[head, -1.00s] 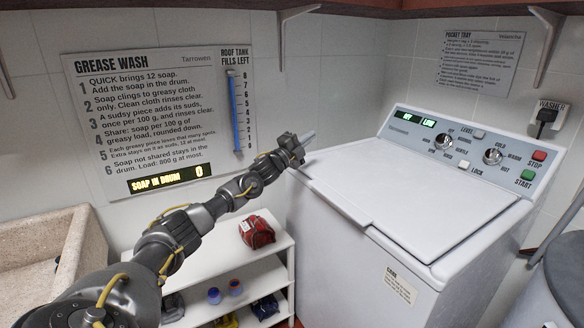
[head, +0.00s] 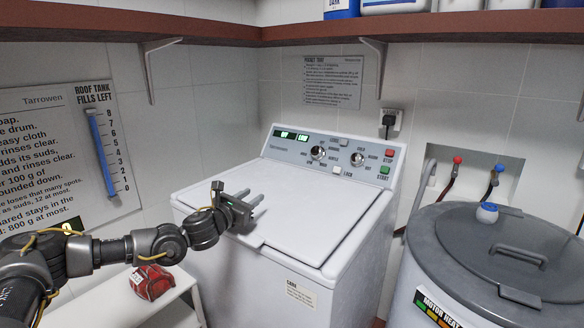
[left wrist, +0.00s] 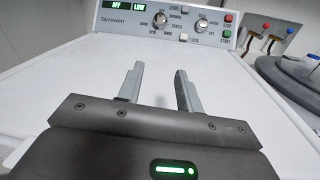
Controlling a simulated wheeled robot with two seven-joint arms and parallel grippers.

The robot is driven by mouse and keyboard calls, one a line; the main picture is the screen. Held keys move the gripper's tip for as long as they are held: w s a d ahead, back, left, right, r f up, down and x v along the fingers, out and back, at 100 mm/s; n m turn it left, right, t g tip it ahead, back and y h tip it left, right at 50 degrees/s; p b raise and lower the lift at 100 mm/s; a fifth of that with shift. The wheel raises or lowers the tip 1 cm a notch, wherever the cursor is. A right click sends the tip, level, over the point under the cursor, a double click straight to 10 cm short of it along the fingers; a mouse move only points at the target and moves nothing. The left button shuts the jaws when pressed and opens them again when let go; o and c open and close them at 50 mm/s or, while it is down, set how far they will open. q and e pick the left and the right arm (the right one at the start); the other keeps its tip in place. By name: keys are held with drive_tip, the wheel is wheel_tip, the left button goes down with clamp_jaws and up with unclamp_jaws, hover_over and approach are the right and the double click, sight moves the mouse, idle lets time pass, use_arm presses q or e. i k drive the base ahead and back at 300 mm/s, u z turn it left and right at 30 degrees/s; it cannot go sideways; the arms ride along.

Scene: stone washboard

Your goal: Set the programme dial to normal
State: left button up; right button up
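The programme dial (head: 317,153) is the left of two round knobs on the washer's control panel; it also shows in the left wrist view (left wrist: 160,20). The lit display (head: 290,135) reads OFF and LOW. In the wrist view a NORMAL label sits to the dial's upper right; the pointer is too small to read surely. My left gripper (head: 252,198) is open and empty over the left part of the washer lid, short of the panel and apart from the dial. Its two fingers (left wrist: 160,75) point towards the panel. My right gripper is not in view.
The second knob (head: 357,159), red STOP button (head: 389,153) and green START button (head: 384,170) are to the dial's right. The white lid (head: 310,215) is clear up to the panel. A grey lidded tub (head: 460,235) stands right of the washer. A shelf (head: 450,27) runs above.

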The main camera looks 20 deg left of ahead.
sight(318, 152)
drive_tip(key=k, duration=1.25)
drive_tip(key=u, duration=0.3)
drive_tip(key=i, duration=0.45)
drive_tip(key=u, duration=0.65)
drive_tip(key=i, duration=1)
drive_tip(key=z, duration=0.7)
drive_tip(key=i, duration=0.9)
drive_tip(key=z, duration=0.75)
